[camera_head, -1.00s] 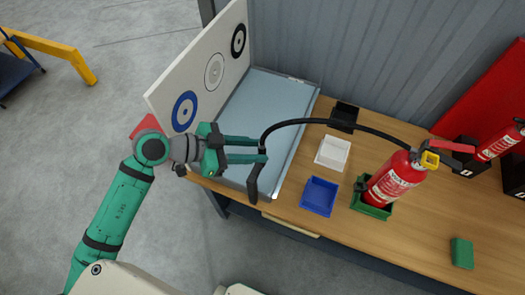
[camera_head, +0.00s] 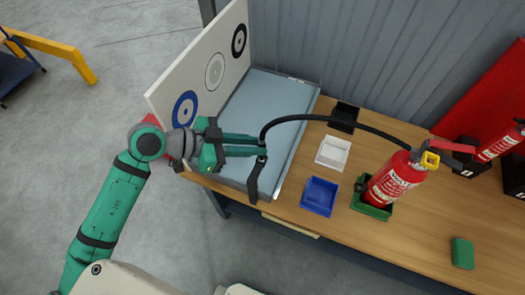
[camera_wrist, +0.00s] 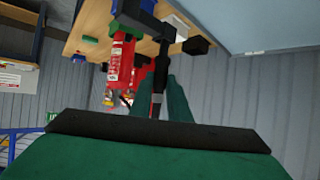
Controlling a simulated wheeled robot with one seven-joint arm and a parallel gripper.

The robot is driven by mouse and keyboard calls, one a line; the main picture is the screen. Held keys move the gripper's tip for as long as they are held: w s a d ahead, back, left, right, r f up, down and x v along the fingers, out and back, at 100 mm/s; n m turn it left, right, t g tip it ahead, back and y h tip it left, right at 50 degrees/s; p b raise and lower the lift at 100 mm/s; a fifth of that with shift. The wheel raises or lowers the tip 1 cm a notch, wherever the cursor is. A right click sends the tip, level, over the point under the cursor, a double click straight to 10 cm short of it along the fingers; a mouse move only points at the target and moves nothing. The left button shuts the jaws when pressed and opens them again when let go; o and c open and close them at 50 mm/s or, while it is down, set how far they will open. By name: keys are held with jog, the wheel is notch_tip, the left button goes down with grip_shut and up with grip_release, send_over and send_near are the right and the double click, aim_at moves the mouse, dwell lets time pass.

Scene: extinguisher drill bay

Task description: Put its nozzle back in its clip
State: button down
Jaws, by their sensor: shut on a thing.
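My gripper (camera_head: 262,147) is shut on the black nozzle (camera_head: 254,185) at the end of the hose, above the front edge of the metal tray. The nozzle hangs down from the fingers. The black hose (camera_head: 325,118) arches right to the head of the red extinguisher (camera_head: 394,182), which stands tilted in the picture in a green holder (camera_head: 370,209). A small dark part on the extinguisher's left side (camera_head: 361,186) may be the clip; it looks empty. In the wrist view the extinguisher (camera_wrist: 119,62) shows beyond the fingers (camera_wrist: 173,100).
A blue bin (camera_head: 319,196), a white bin (camera_head: 333,152) and a black bin (camera_head: 344,117) stand between tray (camera_head: 272,95) and extinguisher. A target board (camera_head: 205,70) rises behind the gripper. Another red extinguisher (camera_head: 497,144) stands at the right. A green block (camera_head: 462,253) lies on the wooden bench (camera_head: 425,225).

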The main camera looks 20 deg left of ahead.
jog(key=shift+d+r, duration=0.1)
jog(key=shift+r, duration=1.3)
jog(key=shift+s, duration=0.1)
jog(key=w+d, duration=0.4)
jog(key=d, duration=1.1)
jog(key=w+d, duration=0.4)
jog(key=d, duration=1.2)
jog(key=f, duration=1.4)
jog(key=shift+a+f, duration=0.3)
jog(key=shift+f, duration=0.55)
jog(key=shift+w, duration=0.15)
jog(key=shift+a, duration=0.1)
